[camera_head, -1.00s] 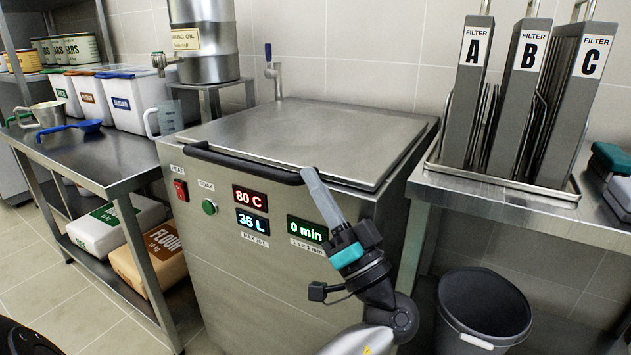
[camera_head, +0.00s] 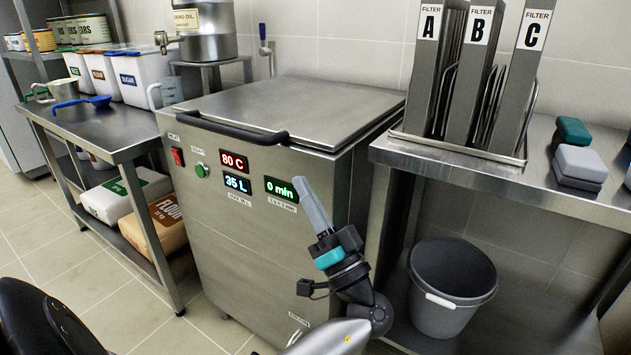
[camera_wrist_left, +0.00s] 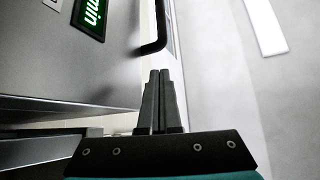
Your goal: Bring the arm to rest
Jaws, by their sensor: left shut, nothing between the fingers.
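My left gripper (camera_head: 314,206) is in front of the steel stockpot cabinet, near the lower right of its display panel, apart from it. Its fingers are together and empty, pointing up and slightly left. In the left wrist view the two closed fingers (camera_wrist_left: 159,100) point toward the black lid handle (camera_wrist_left: 155,30), with a gap between. The cabinet (camera_head: 240,255) has a closed flat lid (camera_head: 290,100) with a black bar handle (camera_head: 225,127). Its displays show 80 C, 35 L and 0 min. My right gripper is not in view.
A steel side table (camera_head: 110,140) with bins and scoops stands left. The right shelf (camera_head: 440,160) holds filters A, B and C in a rack, with sponges (camera_head: 578,165) beside them. A grey bucket (camera_head: 450,280) stands below. Open floor lies at the lower left.

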